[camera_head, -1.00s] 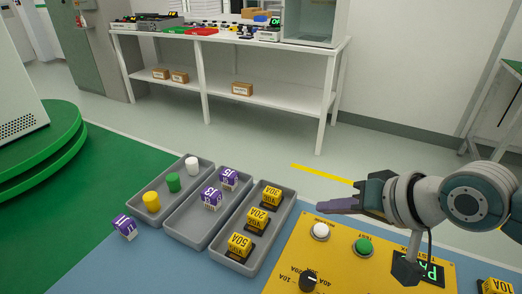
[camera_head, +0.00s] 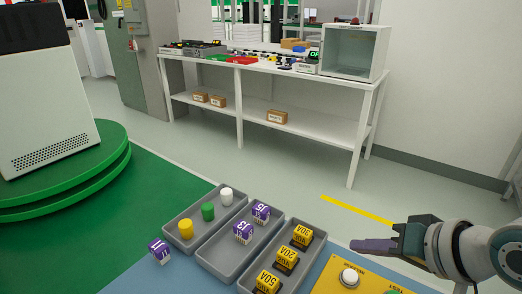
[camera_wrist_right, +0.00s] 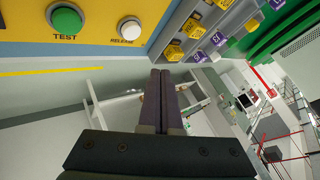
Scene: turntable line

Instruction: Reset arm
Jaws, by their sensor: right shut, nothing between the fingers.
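My right gripper (camera_head: 354,246) comes in from the right in the head view, above the yellow test panel (camera_head: 330,279). Its dark purple fingers are shut together and hold nothing. The closed fingers (camera_wrist_right: 160,76) also show in the right wrist view, with no object between them. They appear just above the white release button (camera_head: 349,277) in the head picture; the height gap is hard to tell. The green test button (camera_wrist_right: 66,20) shows in the right wrist view. My left gripper is not in view.
Three grey trays hold colored cylinders, purple cubes and yellow blocks (camera_head: 286,261). A loose purple cube (camera_head: 159,250) sits left of them on the blue surface. A white bench (camera_head: 290,74) stands behind across open floor. A green turntable (camera_head: 100,170) is at left.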

